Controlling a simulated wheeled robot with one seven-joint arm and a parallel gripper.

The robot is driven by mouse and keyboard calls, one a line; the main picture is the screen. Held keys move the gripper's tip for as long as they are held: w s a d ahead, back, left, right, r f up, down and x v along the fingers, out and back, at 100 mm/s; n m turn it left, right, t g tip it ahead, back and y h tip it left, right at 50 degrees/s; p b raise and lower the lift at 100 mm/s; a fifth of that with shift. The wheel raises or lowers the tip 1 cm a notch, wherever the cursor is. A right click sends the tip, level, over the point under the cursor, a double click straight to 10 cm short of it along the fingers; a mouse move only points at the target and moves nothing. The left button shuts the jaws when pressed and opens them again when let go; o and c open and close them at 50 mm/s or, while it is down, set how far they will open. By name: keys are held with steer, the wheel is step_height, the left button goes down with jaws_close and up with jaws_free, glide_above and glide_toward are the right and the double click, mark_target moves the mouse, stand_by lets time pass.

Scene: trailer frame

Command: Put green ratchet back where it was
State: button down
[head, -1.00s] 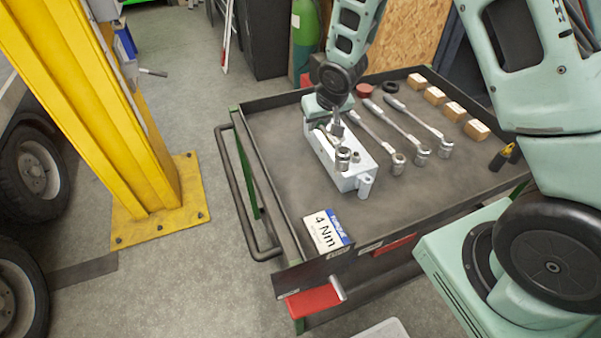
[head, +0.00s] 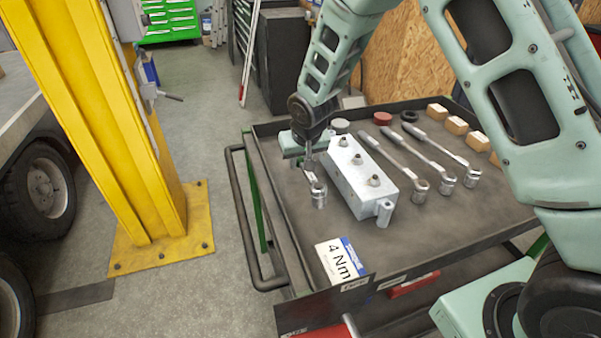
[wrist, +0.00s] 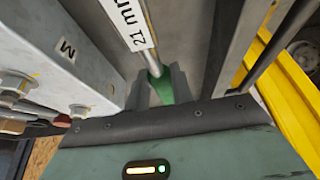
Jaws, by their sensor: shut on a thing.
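My gripper (head: 303,150) is shut on the green ratchet, to the left of the grey metal block. In the wrist view the fingers (wrist: 163,88) close around the ratchet's green handle (wrist: 160,86), and its shaft carries a "21 mm" label. In the head view the ratchet's socket end (head: 318,194) points toward the front of the cart, low over the tray. I cannot tell whether it touches the tray. The grey block (head: 372,192) has several bolts on top. It also shows in the wrist view (wrist: 60,62), left of the ratchet.
Three other ratchets (head: 432,160) lie right of the block on the cart tray (head: 300,225). Wooden blocks (head: 457,125) line the right side. Red (head: 382,118) and black (head: 409,115) round pieces sit at the back. A "4 Nm" card (head: 342,262) lies at the front. A yellow post (head: 110,130) stands left.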

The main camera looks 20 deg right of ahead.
mark_target(300, 182)
steer(key=shift+f, duration=1.9)
steer(key=shift+f, duration=0.15)
steer(key=c, duration=1.2)
jaws_free()
